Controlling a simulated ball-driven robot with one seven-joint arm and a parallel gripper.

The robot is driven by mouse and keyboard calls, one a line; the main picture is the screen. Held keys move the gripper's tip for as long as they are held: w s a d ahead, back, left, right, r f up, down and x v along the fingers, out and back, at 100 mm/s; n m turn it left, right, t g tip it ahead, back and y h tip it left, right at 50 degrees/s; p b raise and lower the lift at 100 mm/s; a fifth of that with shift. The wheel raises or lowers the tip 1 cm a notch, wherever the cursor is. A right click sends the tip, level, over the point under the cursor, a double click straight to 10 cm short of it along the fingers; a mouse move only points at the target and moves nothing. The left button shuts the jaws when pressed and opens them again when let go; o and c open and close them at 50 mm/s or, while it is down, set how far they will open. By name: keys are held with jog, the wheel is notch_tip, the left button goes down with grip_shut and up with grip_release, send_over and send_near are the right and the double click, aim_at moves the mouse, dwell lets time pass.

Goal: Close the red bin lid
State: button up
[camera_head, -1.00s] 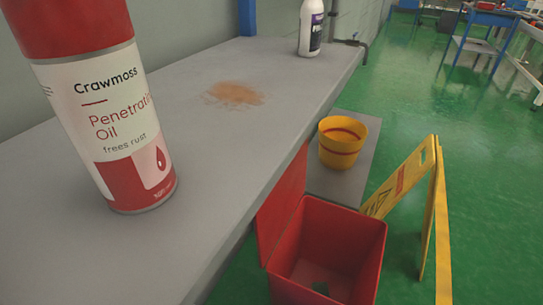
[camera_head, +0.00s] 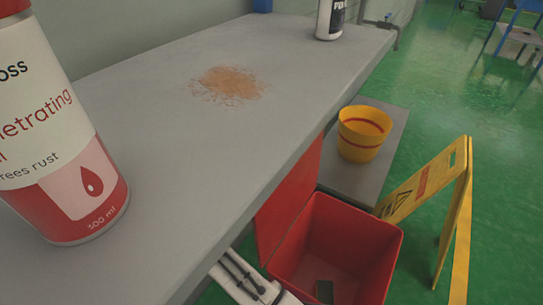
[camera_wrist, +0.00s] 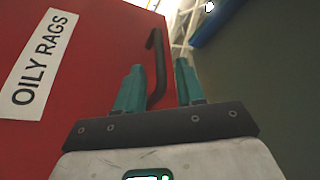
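The red bin (camera_head: 375,240) stands on the floor beside the bench, and its top is open. Its red lid (camera_head: 290,208) stands upright along the bin's bench side. The wrist view shows a red panel (camera_wrist: 85,70) with a white "OILY RAGS" label (camera_wrist: 38,65), which looks like the lid's outer face. A dark handle (camera_wrist: 158,65) juts from that panel. My gripper (camera_wrist: 157,80) is open, its two teal fingers apart, with the handle showing between them. I cannot tell whether they touch it. The head view does not show the fingers.
A grey bench (camera_head: 190,160) carries a red-and-white oil can (camera_head: 50,150), a brown stain (camera_head: 230,84) and a white bottle (camera_head: 329,18). A yellow bucket (camera_head: 362,135) sits on a low grey platform (camera_head: 388,165). A yellow folding sign (camera_head: 425,190) stands right of the bin on green floor.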

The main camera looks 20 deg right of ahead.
jog(key=shift+x, duration=1.15)
jog(key=shift+c, duration=0.3)
grip_shut()
jog(key=shift+r, duration=0.1)
